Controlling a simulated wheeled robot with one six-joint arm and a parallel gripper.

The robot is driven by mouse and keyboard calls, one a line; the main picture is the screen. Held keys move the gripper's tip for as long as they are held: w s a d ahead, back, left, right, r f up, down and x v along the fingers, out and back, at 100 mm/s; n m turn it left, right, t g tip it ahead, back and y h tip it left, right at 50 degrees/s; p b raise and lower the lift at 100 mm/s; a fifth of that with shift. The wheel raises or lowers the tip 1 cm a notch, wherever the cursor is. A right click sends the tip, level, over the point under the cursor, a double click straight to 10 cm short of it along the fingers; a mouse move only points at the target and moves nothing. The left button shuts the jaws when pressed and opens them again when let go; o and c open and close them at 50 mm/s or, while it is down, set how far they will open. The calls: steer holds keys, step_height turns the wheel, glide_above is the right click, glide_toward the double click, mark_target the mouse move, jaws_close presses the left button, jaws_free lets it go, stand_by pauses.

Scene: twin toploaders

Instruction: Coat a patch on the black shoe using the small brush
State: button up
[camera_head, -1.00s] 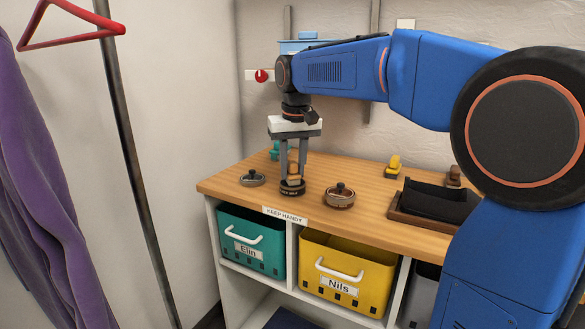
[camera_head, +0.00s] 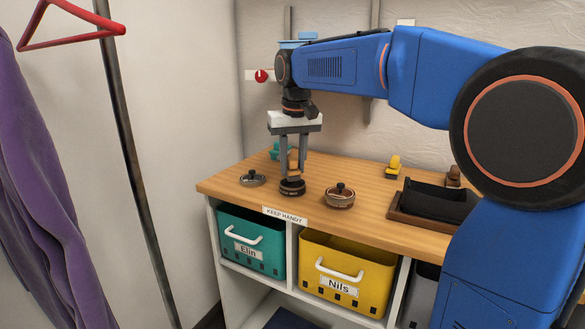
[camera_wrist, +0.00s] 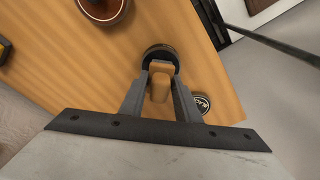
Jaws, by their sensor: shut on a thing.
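My gripper (camera_head: 293,175) is shut on a small tan wooden-handled brush (camera_head: 293,160), held upright over a round black tin (camera_head: 292,188) at the table's front left. The handle also shows between the fingers in the wrist view (camera_wrist: 159,84), with the tin's black rim (camera_wrist: 160,52) beyond it. Whether the brush's lower end touches the tin cannot be told. A black shape (camera_head: 437,201), possibly the black shoe, lies on a brown tray (camera_head: 398,217) at the right. Its form is unclear and my arm partly covers that side.
A disc with a pale emblem (camera_wrist: 203,105) lies near the tin. A yellow object (camera_head: 393,166) stands at the back. Bare tabletop (camera_head: 365,183) lies towards the tray.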

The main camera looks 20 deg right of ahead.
mark_target(292, 157)
steer(key=shift+r, duration=2.85)
